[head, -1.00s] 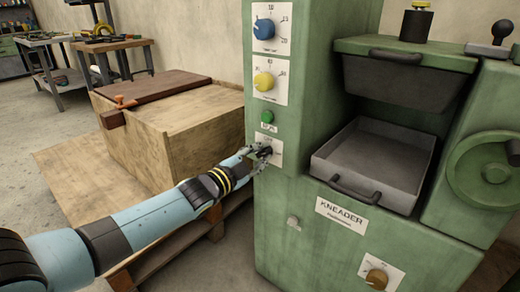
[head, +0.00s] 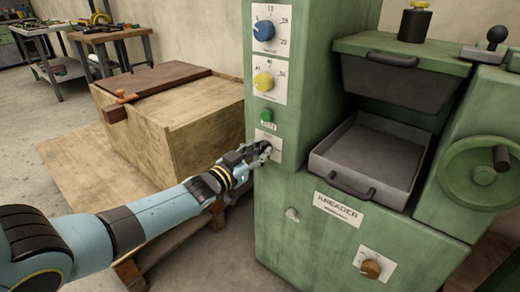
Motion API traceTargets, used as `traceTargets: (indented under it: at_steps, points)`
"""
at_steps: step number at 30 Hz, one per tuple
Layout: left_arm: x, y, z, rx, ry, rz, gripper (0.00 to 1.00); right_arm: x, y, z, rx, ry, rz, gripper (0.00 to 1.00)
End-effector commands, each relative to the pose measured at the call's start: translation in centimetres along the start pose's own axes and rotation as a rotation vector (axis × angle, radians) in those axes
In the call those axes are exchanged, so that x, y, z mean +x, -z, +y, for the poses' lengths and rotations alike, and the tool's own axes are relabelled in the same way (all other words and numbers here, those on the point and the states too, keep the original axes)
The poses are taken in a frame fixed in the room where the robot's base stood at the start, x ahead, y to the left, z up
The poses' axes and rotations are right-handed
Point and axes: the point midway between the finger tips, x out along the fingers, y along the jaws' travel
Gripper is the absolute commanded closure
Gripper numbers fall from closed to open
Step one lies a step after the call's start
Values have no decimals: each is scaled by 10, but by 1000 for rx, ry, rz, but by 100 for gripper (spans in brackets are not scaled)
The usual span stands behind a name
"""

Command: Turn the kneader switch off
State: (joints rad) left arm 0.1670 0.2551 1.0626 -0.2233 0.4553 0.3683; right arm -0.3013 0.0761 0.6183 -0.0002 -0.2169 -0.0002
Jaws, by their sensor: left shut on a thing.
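My right gripper is not in view.
A blue knob (head: 264,29) and a yellow knob (head: 264,81) sit above the button. A small pale knob (head: 292,214) and a brown knob (head: 371,268) are lower down. A grey tray (head: 365,158) juts out at right. A wooden crate (head: 185,125) stands left.

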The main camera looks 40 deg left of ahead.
Motion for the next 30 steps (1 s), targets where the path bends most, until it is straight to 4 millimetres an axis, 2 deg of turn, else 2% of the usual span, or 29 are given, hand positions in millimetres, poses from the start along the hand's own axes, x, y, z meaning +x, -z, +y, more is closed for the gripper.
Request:
traceTargets:
  at_steps: [9,21,22,24,27,30]
  points:
    - [-1,-2,0,-75,1,-5,100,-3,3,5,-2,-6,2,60]
    - [-1,-3,0,-81,1,-6,100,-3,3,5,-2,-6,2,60]
    - [-1,-3,0,-81,1,-6,83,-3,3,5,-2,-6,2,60]
    - [-1,-3,0,-81,1,-5,73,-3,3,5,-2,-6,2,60]
    - [-1,-2,0,-80,1,-4,62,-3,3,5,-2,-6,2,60]
    - [-1,-1,0,-80,0,-3,62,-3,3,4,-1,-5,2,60]
